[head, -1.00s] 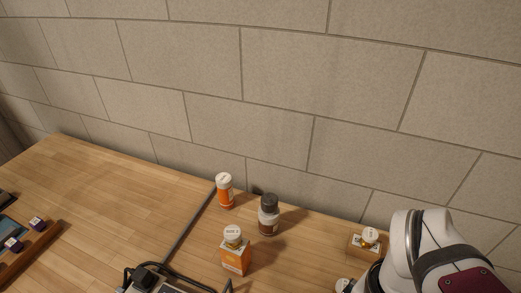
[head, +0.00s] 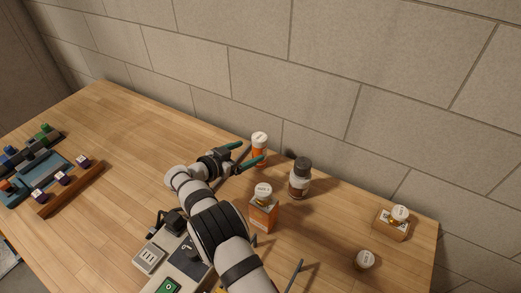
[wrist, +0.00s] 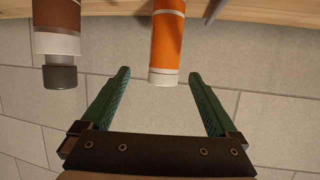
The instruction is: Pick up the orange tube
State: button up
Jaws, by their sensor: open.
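The orange tube (head: 261,154) with a white cap and white label stands upright near the back edge of the table, by the wall. My gripper (head: 252,151) reaches toward it from the left front, with its teal fingers apart. The right finger overlaps the tube's lower part in the head view. In the wrist view the orange tube (wrist: 167,40) appears upside down, its white cap end just at the gap between the open fingertips (wrist: 158,75). The fingers hold nothing. I cannot tell whether either finger touches the tube.
A brown bottle with a dark cap (head: 300,178) stands close to the right of the tube; it also shows in the wrist view (wrist: 60,20). An orange box (head: 264,214) with a white-capped item stands in front.

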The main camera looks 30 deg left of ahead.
aim_at(254, 146)
jog(key=x, duration=0.7)
jog(key=shift+w+a, duration=0.25)
jog(key=shift+a, duration=0.05)
jog(key=shift+r, duration=0.1)
grip_shut()
